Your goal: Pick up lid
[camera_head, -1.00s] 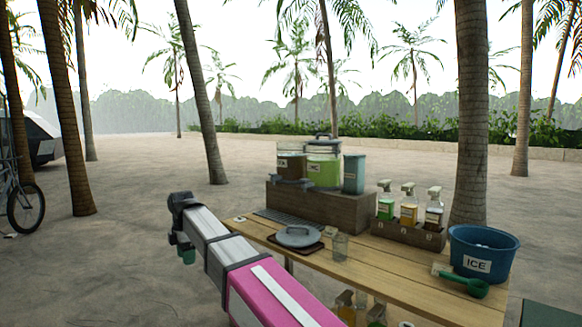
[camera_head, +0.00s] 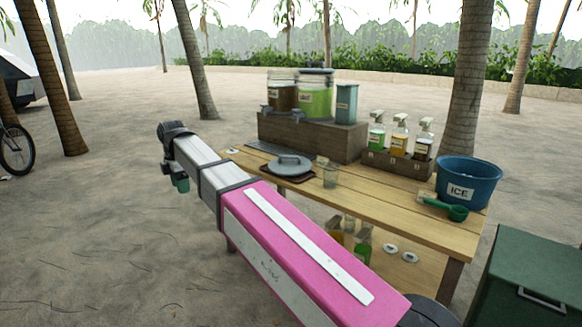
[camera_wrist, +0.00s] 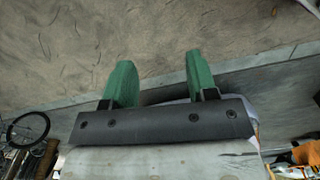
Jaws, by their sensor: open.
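A round grey lid (camera_head: 289,165) with a raised handle lies on a dark board (camera_head: 301,178) on the wooden table, in the head view. My gripper (camera_wrist: 160,80) shows two green fingers set well apart in the wrist view, with nothing between them. In the head view my gripper (camera_head: 181,184) hangs left of the table, to the left of the lid and apart from it. The lid does not show clearly in the wrist view.
On the wooden table (camera_head: 375,203), a glass (camera_head: 330,176) stands just right of the lid. Drink dispensers (camera_head: 314,95) stand on a wooden box behind. Spray bottles (camera_head: 399,137), a blue ice bucket (camera_head: 468,183) and a green scoop (camera_head: 446,208) are further right. Open sand lies left.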

